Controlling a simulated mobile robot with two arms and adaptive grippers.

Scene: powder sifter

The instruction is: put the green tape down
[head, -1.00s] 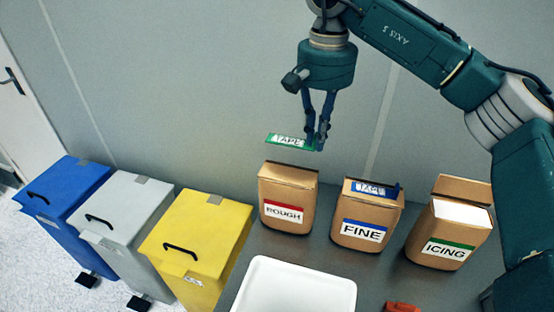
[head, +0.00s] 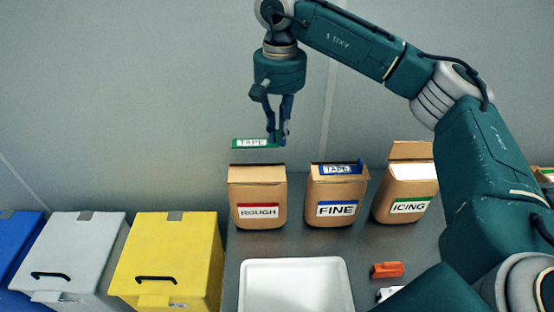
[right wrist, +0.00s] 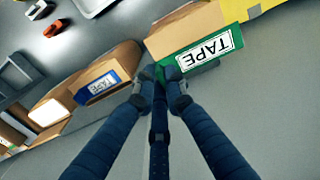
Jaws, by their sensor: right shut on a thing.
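The green tape (head: 258,143) is a flat green strip with a white TAPE label. My right gripper (head: 279,140) is shut on its right end and holds it level in the air above the ROUGH bag (head: 258,202). In the right wrist view the green tape (right wrist: 208,54) sticks out from the fingertips (right wrist: 163,76) and covers part of the bag below. The ROUGH bag is brown with a red-edged label. My left gripper is not in view.
The FINE bag (head: 335,202) has a blue tape (head: 340,168) on its top. The ICING bag (head: 407,190) stands open at right. A white tray (head: 292,286) and an orange clip-like object (head: 387,269) lie in front. Yellow (head: 170,253) and grey bins (head: 72,250) stand left.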

